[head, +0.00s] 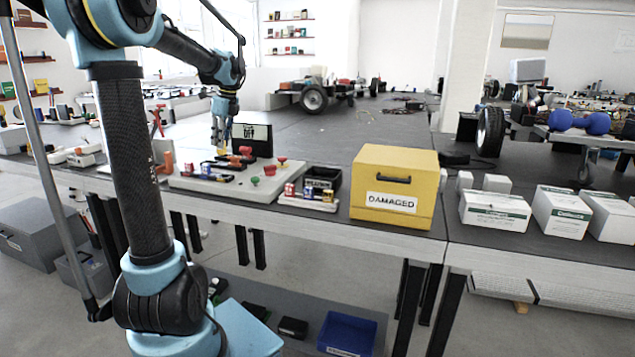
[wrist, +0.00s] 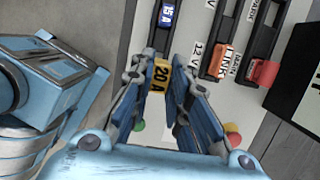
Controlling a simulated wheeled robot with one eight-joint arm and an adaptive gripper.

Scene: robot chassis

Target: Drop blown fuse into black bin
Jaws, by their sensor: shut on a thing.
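My gripper (head: 221,138) is over the left part of the grey fuse panel (head: 205,184) on the bench. In the wrist view my gripper (wrist: 160,85) is shut on a yellow fuse marked 20 A (wrist: 159,75). The fuse is in line with a black holder strip that bears a blue 15 A fuse (wrist: 167,14); I cannot tell whether it is still seated. A small black bin (head: 325,173) stands right of the panel, behind a white rack of fuses (head: 308,203). I cannot see whether the held fuse is blown.
A yellow DAMAGED box (head: 395,180) stands right of the bin. Red and green knobs (head: 270,168) rise from the panel. A black display reading OFF (head: 252,138) stands behind it. White boxes (head: 495,209) are farther right. A blue bin (head: 347,333) is on the lower shelf.

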